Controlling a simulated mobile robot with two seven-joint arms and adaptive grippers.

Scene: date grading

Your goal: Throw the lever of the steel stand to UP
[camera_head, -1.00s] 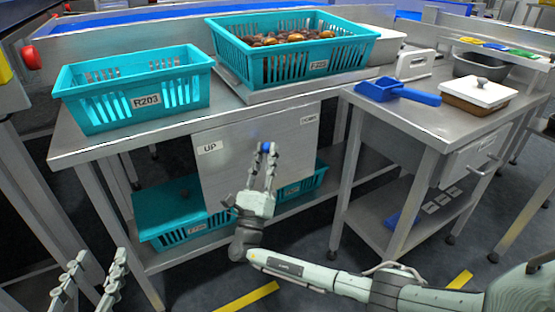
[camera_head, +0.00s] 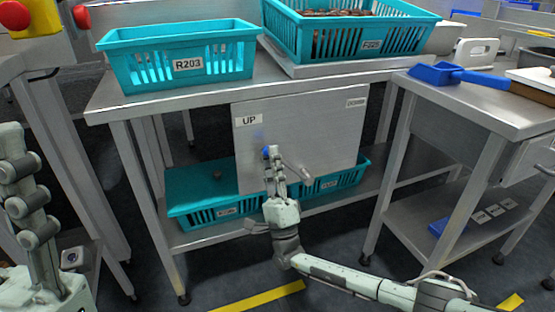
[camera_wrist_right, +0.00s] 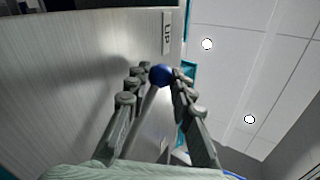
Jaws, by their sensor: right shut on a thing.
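The steel stand's front panel (camera_head: 325,135) carries an UP label (camera_head: 249,120) at its upper left and another label (camera_head: 356,102), too small to read surely, at its upper right. The lever's blue knob (camera_head: 267,151) is on the left part of the panel, below UP; its metal rod (camera_head: 296,171) runs down to the right. My right gripper (camera_head: 273,155) is shut on the knob. In the right wrist view the knob (camera_wrist_right: 161,75) sits between the fingertips, near the UP label (camera_wrist_right: 167,32).
An empty teal crate (camera_head: 190,86) marked R203 and a filled teal crate (camera_head: 350,55) stand on the bench. Teal crates (camera_head: 213,208) lie on the shelf below. A side table (camera_head: 480,108) with a blue scoop (camera_head: 455,76) stands right. Space before the panel is open.

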